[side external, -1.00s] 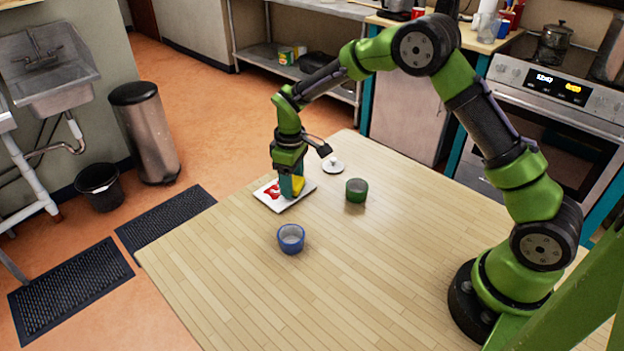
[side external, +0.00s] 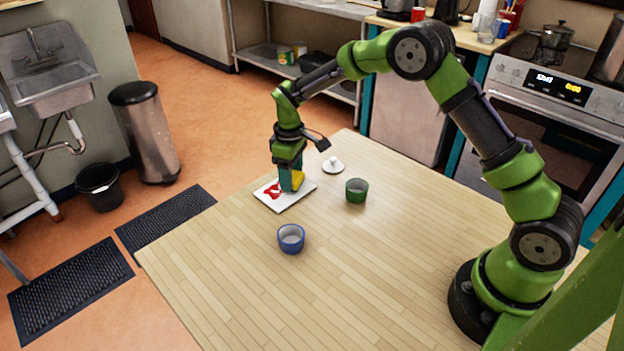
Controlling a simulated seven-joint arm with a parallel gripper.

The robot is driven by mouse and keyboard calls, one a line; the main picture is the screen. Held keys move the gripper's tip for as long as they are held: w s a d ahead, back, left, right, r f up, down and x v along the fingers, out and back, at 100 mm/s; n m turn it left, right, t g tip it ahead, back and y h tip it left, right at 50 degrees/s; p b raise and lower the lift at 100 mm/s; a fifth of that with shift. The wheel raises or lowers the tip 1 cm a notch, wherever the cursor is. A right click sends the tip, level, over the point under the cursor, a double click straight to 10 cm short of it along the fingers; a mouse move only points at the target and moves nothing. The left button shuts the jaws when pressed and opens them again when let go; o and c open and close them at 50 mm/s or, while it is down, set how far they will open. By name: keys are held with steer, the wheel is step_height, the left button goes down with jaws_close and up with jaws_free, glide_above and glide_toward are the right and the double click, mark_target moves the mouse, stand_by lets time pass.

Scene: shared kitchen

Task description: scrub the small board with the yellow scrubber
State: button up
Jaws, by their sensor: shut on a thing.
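The small white board (side external: 287,204) lies flat near the far left edge of the wooden table, with a red smear (side external: 272,190) on its left part. My gripper (side external: 291,183) points down over the board and is shut on the yellow scrubber (side external: 297,181). The scrubber is low at the board's surface, just right of the red smear. Its underside is partly hidden by the fingers, so I cannot tell exactly how it touches.
A green cup (side external: 357,191) stands right of the board, and a blue cup (side external: 291,239) stands in front of it. A white lid with a knob (side external: 333,166) lies behind. The wooden table (side external: 350,275) is clear towards the front.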

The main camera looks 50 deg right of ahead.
mark_target(270, 193)
steer(key=shift+a, duration=2.95)
steer(key=shift+w, duration=0.7)
steer(key=shift+d, duration=3.55)
steer(key=shift+a+r, duration=0.1)
steer(key=shift+r, duration=3.95)
